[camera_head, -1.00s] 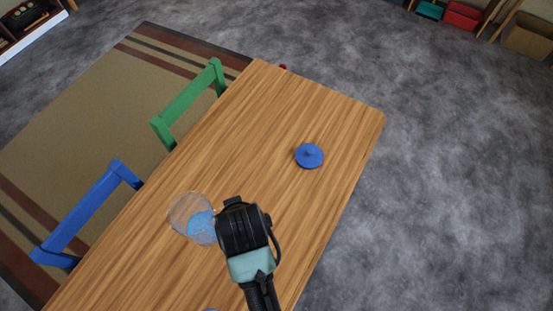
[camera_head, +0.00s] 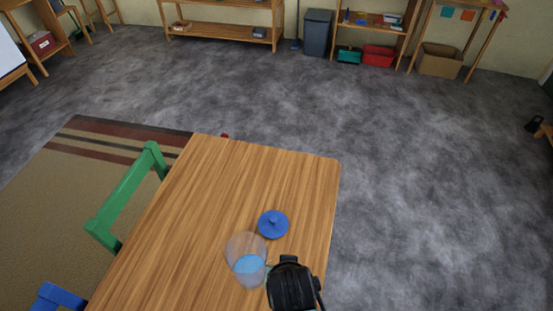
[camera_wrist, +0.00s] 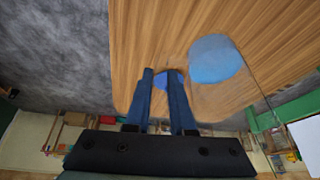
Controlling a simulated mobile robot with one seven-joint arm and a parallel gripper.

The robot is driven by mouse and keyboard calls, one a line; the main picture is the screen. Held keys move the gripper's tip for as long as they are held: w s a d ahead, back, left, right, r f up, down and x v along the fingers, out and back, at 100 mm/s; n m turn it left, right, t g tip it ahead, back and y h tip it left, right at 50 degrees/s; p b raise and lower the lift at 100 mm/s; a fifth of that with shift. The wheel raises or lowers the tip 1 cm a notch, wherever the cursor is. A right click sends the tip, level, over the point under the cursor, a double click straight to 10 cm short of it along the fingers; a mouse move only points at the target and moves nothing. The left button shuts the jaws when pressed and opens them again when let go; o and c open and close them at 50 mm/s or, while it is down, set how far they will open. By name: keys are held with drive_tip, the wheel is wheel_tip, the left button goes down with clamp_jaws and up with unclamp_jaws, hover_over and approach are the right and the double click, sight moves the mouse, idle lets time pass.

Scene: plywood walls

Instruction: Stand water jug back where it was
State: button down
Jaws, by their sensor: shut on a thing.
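The water jug (camera_head: 240,246) is clear, with blue water (camera_head: 249,265) in its lower part. It is over the wooden table (camera_head: 190,220), close to a blue lid-like disc with a knob (camera_head: 273,225). My gripper (camera_head: 272,268) is at the jug's right side, shut on it; the exact grip spot is hard to see. In the wrist view my two fingers (camera_wrist: 166,98) are close together, and the jug's blue water (camera_wrist: 215,58) is beside them on the right. Whether the jug's base touches the table I cannot tell.
A green chair (camera_head: 125,196) and a blue chair (camera_head: 58,298) stand along the table's left side. The far part of the tabletop is clear. Open grey floor (camera_head: 430,170) lies to the right; shelves (camera_head: 222,20) and bins stand far back.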

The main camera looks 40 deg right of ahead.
wheel_tip(320, 180, down, 8)
drive_tip(key=shift+r, duration=0.2)
idle(0.3)
drive_tip(key=c, duration=1.2)
unclamp_jaws()
drive_tip(key=shift+f, duration=0.2)
drive_tip(key=o, duration=0.4)
drive_tip(key=shift+o, duration=0.2)
drive_tip(key=v, duration=1.2)
drive_tip(key=shift+r+p, duration=0.15)
drive_tip(key=shift+p, duration=0.2)
drive_tip(key=shift+a, duration=0.1)
